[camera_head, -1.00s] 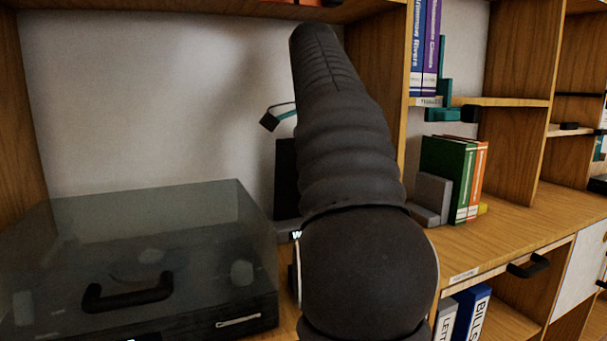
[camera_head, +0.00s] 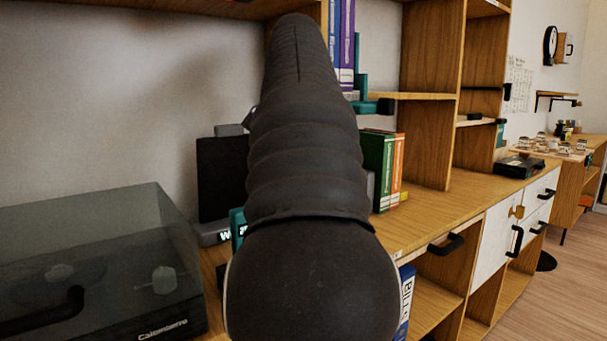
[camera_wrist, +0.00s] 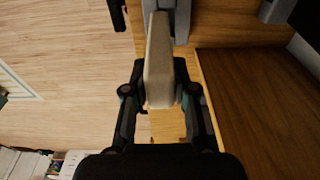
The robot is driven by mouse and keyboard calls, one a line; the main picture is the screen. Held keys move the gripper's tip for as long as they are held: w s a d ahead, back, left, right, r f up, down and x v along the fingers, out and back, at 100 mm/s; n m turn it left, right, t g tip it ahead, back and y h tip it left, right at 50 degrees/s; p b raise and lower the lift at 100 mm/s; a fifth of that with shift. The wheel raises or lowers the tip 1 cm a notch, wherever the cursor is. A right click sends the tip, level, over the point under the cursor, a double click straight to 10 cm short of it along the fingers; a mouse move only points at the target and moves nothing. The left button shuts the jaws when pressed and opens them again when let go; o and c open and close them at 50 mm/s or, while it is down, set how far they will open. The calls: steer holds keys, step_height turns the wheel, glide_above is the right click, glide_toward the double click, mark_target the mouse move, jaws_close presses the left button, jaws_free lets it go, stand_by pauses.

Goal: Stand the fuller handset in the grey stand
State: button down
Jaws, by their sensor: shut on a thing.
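In the wrist view, my gripper (camera_wrist: 161,95) is shut on a long cream-beige block-like thing (camera_wrist: 160,60), seen nearly end-on, which I take to be a handset. Its fill or charge marking does not show. A grey piece (camera_wrist: 182,18) lies just beyond its far end; I cannot tell whether this is the grey stand or whether they touch. In the head view my own dark arm covers the middle and hides the gripper. No other handset can be made out.
A black upright panel (camera_head: 222,178) on a grey lit base stands left of my arm. A smoky-lidded turntable (camera_head: 100,265) fills the lower left. Green and orange books (camera_head: 385,170) stand on the counter (camera_head: 440,220) to the right, below a small shelf. Counter beyond the books is fairly clear.

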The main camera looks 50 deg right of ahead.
steer(key=shift+w+d+f, duration=0.5)
steer(key=shift+d+f, duration=0.15)
steer(key=shift+f, duration=0.05)
steer(key=shift+p, duration=0.75)
stand_by(1.4)
steer(key=shift+f+b, duration=1.3)
steer(key=shift+f, duration=0.65)
steer(key=c, duration=0.9)
jaws_free()
steer(key=shift+o, duration=0.2)
